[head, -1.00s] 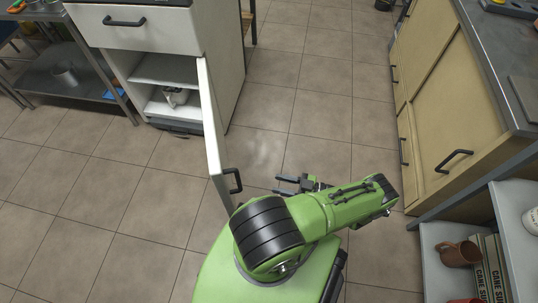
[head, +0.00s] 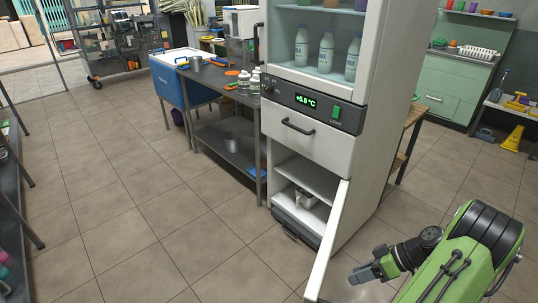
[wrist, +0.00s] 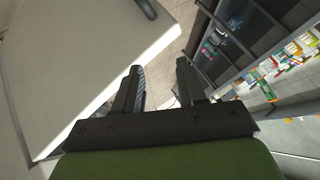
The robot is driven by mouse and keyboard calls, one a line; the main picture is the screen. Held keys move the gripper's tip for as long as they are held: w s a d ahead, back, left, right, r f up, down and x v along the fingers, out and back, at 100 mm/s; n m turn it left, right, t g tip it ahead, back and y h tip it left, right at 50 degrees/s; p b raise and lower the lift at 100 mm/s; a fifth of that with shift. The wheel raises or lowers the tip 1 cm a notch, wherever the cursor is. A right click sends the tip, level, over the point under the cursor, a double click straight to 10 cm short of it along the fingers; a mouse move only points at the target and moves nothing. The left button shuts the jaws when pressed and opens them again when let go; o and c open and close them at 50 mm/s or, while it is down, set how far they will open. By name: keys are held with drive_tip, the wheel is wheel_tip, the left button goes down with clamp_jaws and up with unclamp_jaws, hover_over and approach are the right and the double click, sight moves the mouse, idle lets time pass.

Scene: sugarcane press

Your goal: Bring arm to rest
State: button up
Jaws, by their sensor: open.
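My green arm is at the lower right of the head view, folded, with my gripper (head: 362,272) low and pointing left. The gripper is just right of the open lower door (head: 329,243) of the white fridge cabinet (head: 307,138). In the wrist view my gripper (wrist: 161,85) has its two dark fingers apart, with nothing between them. The white door panel (wrist: 85,65) fills the left of that view, beside the fingers; I cannot tell whether they touch. A small white and dark object (head: 304,198) sits inside the open lower compartment.
A metal table (head: 222,95) with bottles and tools stands left of the fridge. A blue cooler (head: 171,82) is beyond it. A dark bench edge (head: 12,200) is at the far left. Tiled floor (head: 130,215) is clear in the middle left. A yellow floor sign (head: 513,138) stands far right.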

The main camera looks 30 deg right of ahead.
drive_tip(key=w+a+r+g+h, duration=0.2)
drive_tip(key=w+a+r+h, duration=0.1)
drive_tip(key=a+r, duration=0.5)
drive_tip(key=w+a+r+g+h, duration=0.1)
drive_tip(key=w+a+r+h, duration=0.15)
drive_tip(key=a+r, duration=0.5)
drive_tip(key=s+a+r+m+t+h, duration=0.2)
drive_tip(key=s+a+r+m+t, duration=0.15)
drive_tip(key=s+a+r, duration=0.6)
wheel_tip(320, 180, up, 15)
drive_tip(key=a+p, duration=0.2)
drive_tip(key=p, duration=1.5)
drive_tip(key=shift+s, duration=0.3)
